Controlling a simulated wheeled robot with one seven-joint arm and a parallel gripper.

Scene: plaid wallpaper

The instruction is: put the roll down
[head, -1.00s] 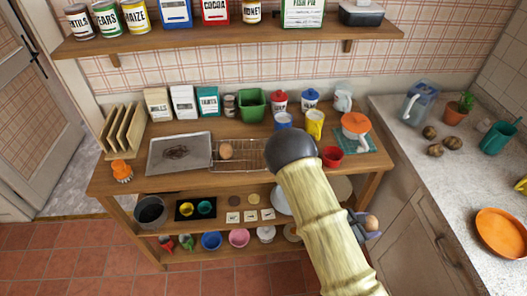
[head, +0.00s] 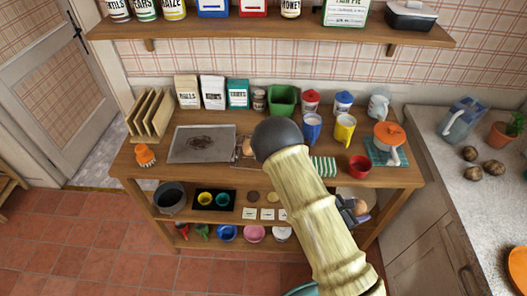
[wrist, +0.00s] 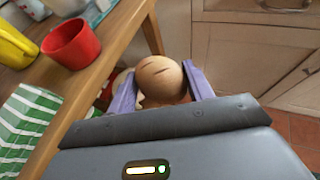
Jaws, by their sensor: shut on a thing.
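The roll (head: 361,207) is a round brown bun, with slashes on its top in the wrist view (wrist: 160,78). My gripper (wrist: 158,90) is shut on it, its two purplish fingers on either side. In the head view my gripper (head: 352,212) is at the right front edge of the wooden table (head: 270,178), outside the tabletop. My own arm hides part of the gripper.
A red cup (head: 359,165), a green-striped cloth (head: 323,166) and an orange-lidded pot (head: 388,135) are on the table's right part. Mugs and canisters line the back. A stone counter (head: 470,190) stands at right. Lower shelves hold bowls and cards.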

